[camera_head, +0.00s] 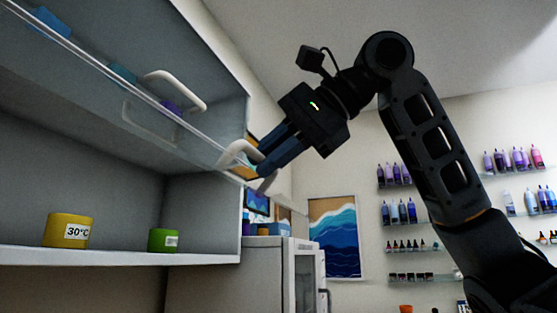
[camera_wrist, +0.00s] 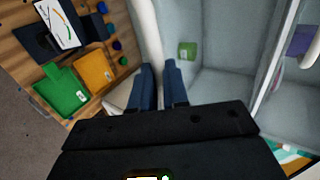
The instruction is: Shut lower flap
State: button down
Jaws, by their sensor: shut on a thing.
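My gripper (camera_head: 262,162) is shut on the white curved handle (camera_head: 236,153) of the lower flap, near the right end of the cabinet. The flap looks raised and clear; its edge (camera_head: 120,85) runs slanting across the head view. The lower compartment under it is open. In the wrist view my two blue fingers (camera_wrist: 158,72) close around the pale handle bar (camera_wrist: 146,30). Where the handle joins the flap is partly hidden. A second white handle (camera_head: 178,88) sits higher up on the upper front.
A yellow jar (camera_head: 67,230) marked 30°C and a green jar (camera_head: 163,240) stand on the lower shelf (camera_head: 110,256). Bottle shelves (camera_head: 400,222) hang on the wall.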

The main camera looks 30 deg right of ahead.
jog(key=w+a+f+t+y+b, duration=0.4)
jog(key=w+a+f+t+b, duration=0.2)
jog(key=w+f, duration=0.5)
jog(key=shift+w+a+f+y+b, duration=0.35)
jog(key=shift+a+f+b, duration=0.55)
jog(key=shift+a, duration=0.45)
jog(key=shift+w, duration=0.1)
jog(key=c, duration=1.5)
grip_release()
jog(key=o, duration=0.3)
jog(key=shift+o, duration=0.4)
jog(key=shift+d+r, duration=0.1)
jog(key=shift+r, duration=0.1)
